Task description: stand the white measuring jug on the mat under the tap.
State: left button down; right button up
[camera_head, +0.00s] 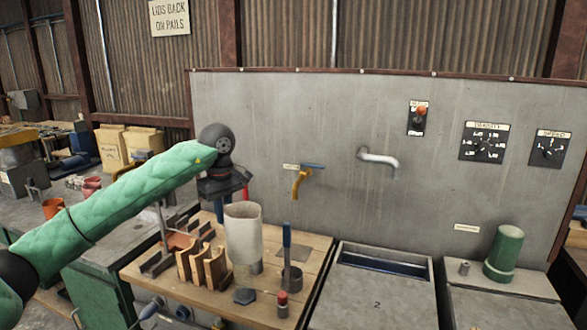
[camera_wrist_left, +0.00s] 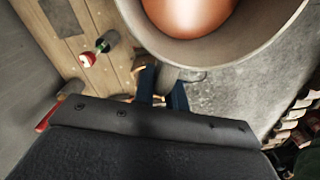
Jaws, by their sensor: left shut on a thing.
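The white measuring jug (camera_head: 243,236) is upright in the head view, over the wooden bench top. Its wide rim (camera_wrist_left: 220,52) fills the top of the left wrist view, with orange-brown showing inside. My left gripper (camera_wrist_left: 161,88) has its blue fingers shut on the jug's handle; in the head view its dark body is behind the jug's top. I cannot tell whether the jug touches the bench. A yellow tap (camera_head: 299,183) with a blue lever is on the grey panel, right of the jug. A dark grey patch, apparently the mat (camera_head: 302,253), lies below it. My right gripper is out of view.
A blue-handled grey cup (camera_head: 290,277) stands right of the jug, near the patch. A red-topped piece (camera_head: 282,304) and dark hexagonal block (camera_head: 244,296) are in front. Wooden racks (camera_head: 204,267) stand left. A grey spout (camera_head: 380,160) is above tank 2 (camera_head: 370,300).

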pick_arm(q)
jog(key=shift+s+d+f+m, duration=0.2)
jog(key=shift+f+m, duration=0.1)
jog(key=shift+m, duration=0.5)
jog(key=s+a+f+m, duration=0.1)
jog(key=s+f+m, duration=0.1)
jog(key=s+f, duration=0.4)
jog(key=s+a+f+m, duration=0.1)
jog(key=s+f+m, duration=0.2)
jog(key=f, duration=0.9)
jog(key=s+f+m, duration=0.3)
jog(key=s+f, duration=0.6)
jog(key=shift+s+a+f, duration=0.3)
jog(key=shift+a+f, duration=0.05)
jog(key=shift+a, duration=0.05)
